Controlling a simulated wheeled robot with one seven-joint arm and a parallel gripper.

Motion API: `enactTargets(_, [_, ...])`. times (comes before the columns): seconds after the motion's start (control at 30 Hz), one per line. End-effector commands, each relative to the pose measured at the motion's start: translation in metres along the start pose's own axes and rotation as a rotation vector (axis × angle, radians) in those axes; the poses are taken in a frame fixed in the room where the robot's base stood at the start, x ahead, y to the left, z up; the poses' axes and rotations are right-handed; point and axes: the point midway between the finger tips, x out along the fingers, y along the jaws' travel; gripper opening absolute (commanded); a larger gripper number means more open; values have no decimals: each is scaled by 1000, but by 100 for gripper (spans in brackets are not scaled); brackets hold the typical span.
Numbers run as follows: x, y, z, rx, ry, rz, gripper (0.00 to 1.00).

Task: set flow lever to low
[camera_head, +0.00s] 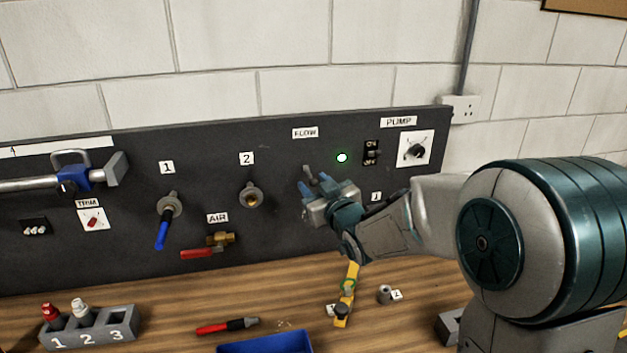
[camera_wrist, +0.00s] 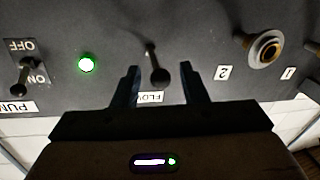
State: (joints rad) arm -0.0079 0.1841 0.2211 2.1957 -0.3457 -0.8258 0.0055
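The flow lever (camera_wrist: 159,74) is a dark lever with a round knob on the grey panel, by the FLOW label (camera_head: 305,132). In the wrist view, which is upside down, its knob lies between the two fingers of my gripper (camera_wrist: 161,70), with a gap on each side. My gripper is open and not closed on the lever. In the head view my gripper (camera_head: 316,183) is at the panel below the FLOW label, and the lever (camera_head: 309,173) is partly hidden by the fingers. Any low marking cannot be made out.
A yellow tool (camera_head: 350,280) lies on the bench below.

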Motion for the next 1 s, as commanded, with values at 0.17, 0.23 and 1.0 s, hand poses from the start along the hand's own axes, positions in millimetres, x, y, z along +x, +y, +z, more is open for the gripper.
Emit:
enactTargets(0.17, [10,0,0,0,-1,0,39])
enactTargets(0.23, [11,0,0,0,-1,1,39])
enactTargets(1.0, [10,0,6,-4,17,6,0])
